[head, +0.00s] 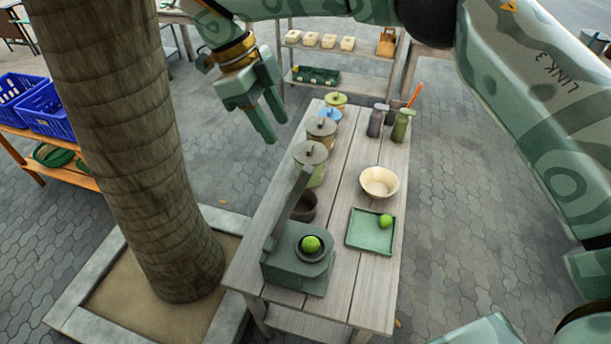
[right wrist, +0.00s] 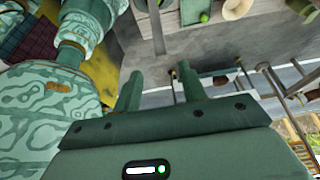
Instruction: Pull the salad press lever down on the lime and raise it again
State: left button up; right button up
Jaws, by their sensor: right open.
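The salad press (head: 295,277) is a dark grey-green block at the near end of the wooden table. A green lime (head: 311,243) sits in its round cup. The press lever (head: 289,209) is raised, slanting up and away from its hinge at the left of the block. My right gripper (head: 276,130) is open and empty, in the air left of the table and beyond the lever, apart from it. Its two spread fingers also show in the right wrist view (right wrist: 157,85), with nothing between them. My left gripper is not in view.
A green tray (head: 352,238) with a second lime (head: 385,221) and a cream bowl (head: 379,182) stand right of the press. A tree trunk (head: 135,150) stands left.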

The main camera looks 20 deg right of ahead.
aim_at(303, 177)
jog(key=x, duration=1.4)
jog(key=shift+p, duration=0.35)
grip_shut()
